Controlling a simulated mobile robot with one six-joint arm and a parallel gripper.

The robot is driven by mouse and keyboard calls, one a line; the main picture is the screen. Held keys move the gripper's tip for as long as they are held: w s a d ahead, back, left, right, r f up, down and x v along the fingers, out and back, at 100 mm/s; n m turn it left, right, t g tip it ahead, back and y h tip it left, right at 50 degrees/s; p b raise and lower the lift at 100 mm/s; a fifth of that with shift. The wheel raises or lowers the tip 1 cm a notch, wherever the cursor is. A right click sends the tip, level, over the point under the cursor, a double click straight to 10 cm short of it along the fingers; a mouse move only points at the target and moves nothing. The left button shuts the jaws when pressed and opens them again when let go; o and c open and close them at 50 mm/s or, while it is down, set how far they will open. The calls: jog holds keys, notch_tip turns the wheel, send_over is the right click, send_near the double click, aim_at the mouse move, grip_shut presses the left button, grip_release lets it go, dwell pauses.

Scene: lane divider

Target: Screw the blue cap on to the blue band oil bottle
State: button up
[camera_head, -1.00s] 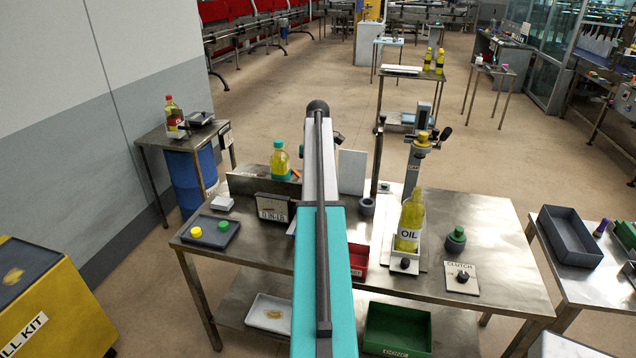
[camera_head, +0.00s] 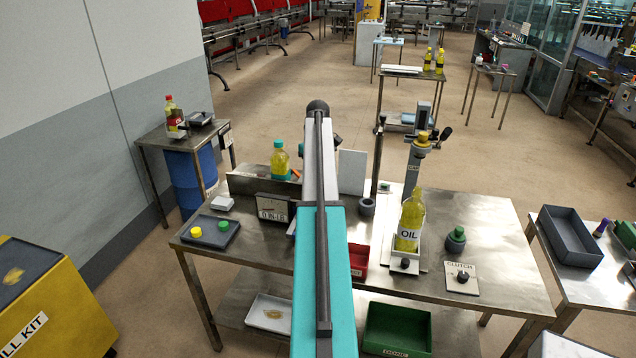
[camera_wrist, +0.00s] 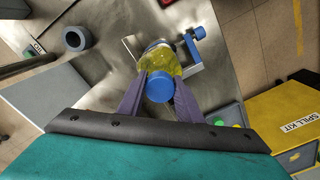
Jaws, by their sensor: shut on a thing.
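In the wrist view my gripper (camera_wrist: 159,82) is shut on the blue cap (camera_wrist: 159,88), one purple finger on each side. A bottle with yellow oil (camera_wrist: 165,58) stands directly beyond the cap, so the cap covers its mouth from this angle. I cannot tell whether cap and neck touch or whether the threads meet. The bottle's band is not clearly visible. A pale bracket with a blue knob (camera_wrist: 199,33) is beside the bottle. In the head view my arm hides the gripper, the cap and this bottle.
A dark tray (camera_head: 208,243) holds a yellow cap (camera_head: 195,232) and a green cap (camera_head: 224,226). A teal-capped bottle (camera_head: 280,160) stands behind a low divider (camera_head: 247,184). An OIL bottle (camera_head: 411,222) stands at a clamp on the right. A red bin (camera_head: 358,258) is near my arm.

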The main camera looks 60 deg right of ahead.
jog(key=shift+m, duration=0.3)
jog(key=shift+m, duration=0.5)
jog(key=shift+m, duration=0.3)
jog(key=shift+m, duration=0.6)
jog(key=shift+m, duration=0.7)
jog(key=o, duration=0.9)
jog(key=shift+o, duration=0.2)
